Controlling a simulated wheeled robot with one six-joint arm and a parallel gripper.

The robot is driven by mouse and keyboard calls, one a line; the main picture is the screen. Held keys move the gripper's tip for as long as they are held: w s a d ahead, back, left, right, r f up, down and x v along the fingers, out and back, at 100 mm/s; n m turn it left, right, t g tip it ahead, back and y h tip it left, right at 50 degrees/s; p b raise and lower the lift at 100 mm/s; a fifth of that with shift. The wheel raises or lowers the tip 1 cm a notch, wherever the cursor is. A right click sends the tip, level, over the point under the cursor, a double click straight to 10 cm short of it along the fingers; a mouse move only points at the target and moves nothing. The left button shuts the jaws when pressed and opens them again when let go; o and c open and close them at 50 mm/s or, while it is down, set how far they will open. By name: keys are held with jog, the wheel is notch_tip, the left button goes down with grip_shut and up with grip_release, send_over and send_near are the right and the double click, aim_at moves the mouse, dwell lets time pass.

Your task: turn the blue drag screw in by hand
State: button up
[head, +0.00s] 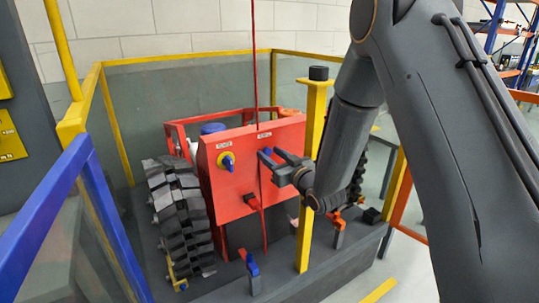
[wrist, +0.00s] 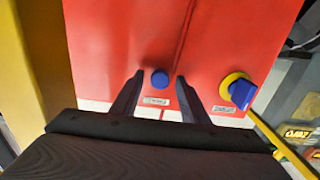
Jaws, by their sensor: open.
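The blue drag screw (wrist: 160,79) is a small round blue head on the red panel (wrist: 110,40), above a small white label in the wrist view. My gripper (wrist: 159,80) is open, with one dark finger on each side of the screw head and a visible gap on both sides. In the head view my gripper (head: 270,156) is at the right part of the red panel (head: 232,190) of the tracked carrier. There the fingers cover the screw's place, and I cannot clearly tell it from them.
A blue rotary knob on a yellow disc (head: 227,162) sits left of my gripper on the same panel. A red cord hangs down by the panel. A yellow post (head: 315,180) stands close to my arm. Black tracks (head: 180,220), yellow-framed screens and a blue rail (head: 45,210) surround the carrier.

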jog(key=c, duration=0.9)
jog(key=o, duration=1)
